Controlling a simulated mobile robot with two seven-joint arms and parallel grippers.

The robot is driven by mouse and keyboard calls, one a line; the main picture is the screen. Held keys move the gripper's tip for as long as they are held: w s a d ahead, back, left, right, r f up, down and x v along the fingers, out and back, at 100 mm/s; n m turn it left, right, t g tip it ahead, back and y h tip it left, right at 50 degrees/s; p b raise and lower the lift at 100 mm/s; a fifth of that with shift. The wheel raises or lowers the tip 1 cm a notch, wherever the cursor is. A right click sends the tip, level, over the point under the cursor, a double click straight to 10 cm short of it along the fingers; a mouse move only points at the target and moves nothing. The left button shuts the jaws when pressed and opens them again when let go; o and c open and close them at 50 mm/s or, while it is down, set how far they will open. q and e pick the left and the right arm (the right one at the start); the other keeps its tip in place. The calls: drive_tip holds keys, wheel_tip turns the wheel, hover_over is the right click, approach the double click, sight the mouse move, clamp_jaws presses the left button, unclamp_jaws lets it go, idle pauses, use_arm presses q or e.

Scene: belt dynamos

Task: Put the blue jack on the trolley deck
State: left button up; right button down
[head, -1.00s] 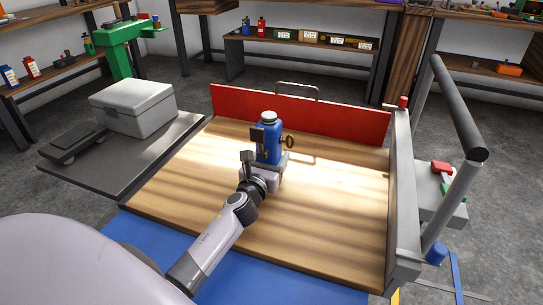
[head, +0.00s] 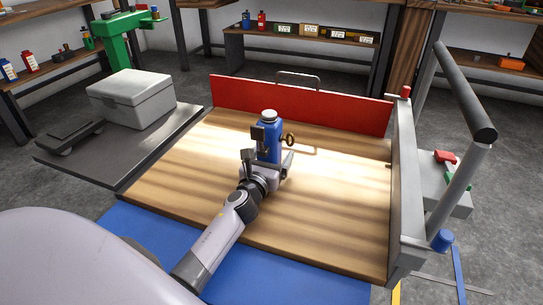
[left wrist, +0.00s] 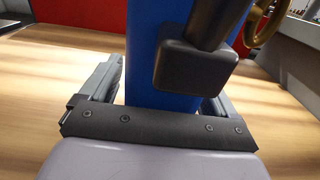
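The blue jack (head: 270,143) stands upright over the wooden trolley deck (head: 335,190), near the red back panel. It has a pale round top, a dark block on its front and a brass-coloured wheel on its right. My left gripper (head: 269,160) is low at the jack's near side, open, with one finger on each side of the body. The left wrist view shows the jack's blue body (left wrist: 165,60) between the fingers, with a narrow gap at the left finger. The gripper hides the jack's base, so I cannot see its contact with the deck. My right gripper is not in view.
The red panel (head: 340,108) closes the deck's back, and a grey post-and-handle side (head: 403,190) bounds its right. A dark side table (head: 75,160) at the left carries a grey box (head: 132,97). The deck is clear around the jack.

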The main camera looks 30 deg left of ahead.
use_arm(q)
drive_tip(key=shift+r, duration=0.15)
drive_tip(key=p+v, duration=0.1)
drive_tip(key=v, duration=0.9)
drive_tip(key=shift+s, duration=0.25)
drive_tip(key=shift+v, duration=0.75)
